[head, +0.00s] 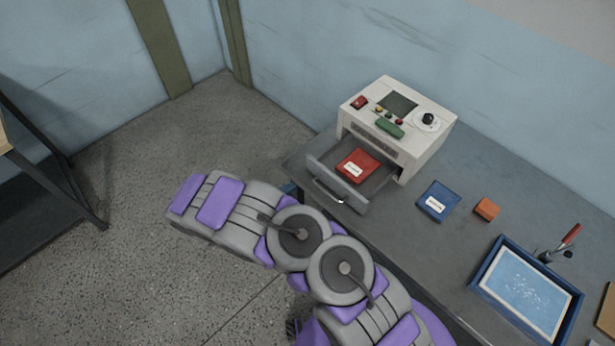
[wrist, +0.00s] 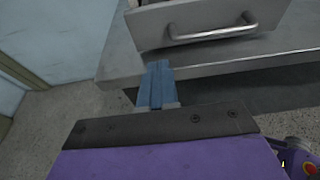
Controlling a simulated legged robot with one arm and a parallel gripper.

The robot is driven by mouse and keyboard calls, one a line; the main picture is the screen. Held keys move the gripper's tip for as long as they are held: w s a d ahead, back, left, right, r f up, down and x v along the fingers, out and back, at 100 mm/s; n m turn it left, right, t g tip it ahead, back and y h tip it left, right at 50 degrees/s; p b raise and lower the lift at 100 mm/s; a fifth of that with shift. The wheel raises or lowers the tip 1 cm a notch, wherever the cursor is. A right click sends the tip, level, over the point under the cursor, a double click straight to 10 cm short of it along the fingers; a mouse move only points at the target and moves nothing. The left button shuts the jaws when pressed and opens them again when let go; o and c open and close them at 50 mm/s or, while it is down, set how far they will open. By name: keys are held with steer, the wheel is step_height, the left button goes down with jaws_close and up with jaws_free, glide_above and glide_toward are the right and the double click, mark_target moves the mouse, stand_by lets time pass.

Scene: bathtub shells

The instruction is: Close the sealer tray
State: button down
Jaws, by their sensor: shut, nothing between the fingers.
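The sealer (head: 405,125) is a cream box with a small screen, coloured buttons and a dial, standing on the grey bench. Its grey tray (head: 322,170) is pulled out at the front, with a red packet (head: 358,167) with a white label lying in it. In the wrist view the tray front (wrist: 190,20) and its metal bar handle (wrist: 212,33) are at the top. My gripper (wrist: 157,70) has its blue fingers shut and empty, below and left of the handle, near the bench edge and apart from the tray. In the head view my arm mostly hides the gripper.
On the bench (head: 400,235), a blue packet (head: 437,201) and an orange block (head: 487,208) lie right of the sealer. A blue-framed tray (head: 560,330) and a red-handled tool (head: 570,236) are farther right. The floor to the left is open; a dark rack stands at the far left.

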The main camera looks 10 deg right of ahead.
mark_target(346, 149)
steer(key=x, duration=0.2)
steer(key=b+x, duration=0.1)
steer(key=x, duration=0.2)
steer(key=r+x, duration=0.1)
steer(key=x, duration=0.2)
steer(key=shift+w+d, duration=0.2)
steer(key=shift+d, duration=0.05)
steer(key=shift+w+d, duration=0.2)
steer(key=shift+d, duration=0.1)
steer(key=shift+d, duration=0.1)
steer(key=w+d+b, duration=0.1)
steer(key=w+d, duration=0.2)
steer(key=d, duration=0.2)
steer(key=w+d+b, duration=0.2)
steer(key=w+d, duration=0.2)
steer(key=w+d+b, duration=0.2)
steer(key=w+d, duration=0.1)
steer(key=d, duration=0.2)
steer(key=shift+w+d+f, duration=0.1)
steer(key=shift+w+d, duration=0.15)
steer(key=shift+d, duration=0.05)
steer(key=shift+w+d, duration=0.45)
steer(key=shift+w+r+b, duration=0.1)
steer(key=shift+r+b, duration=0.15)
steer(key=shift+b, duration=0.05)
steer(key=shift+d, duration=0.1)
steer(key=shift+r, duration=0.1)
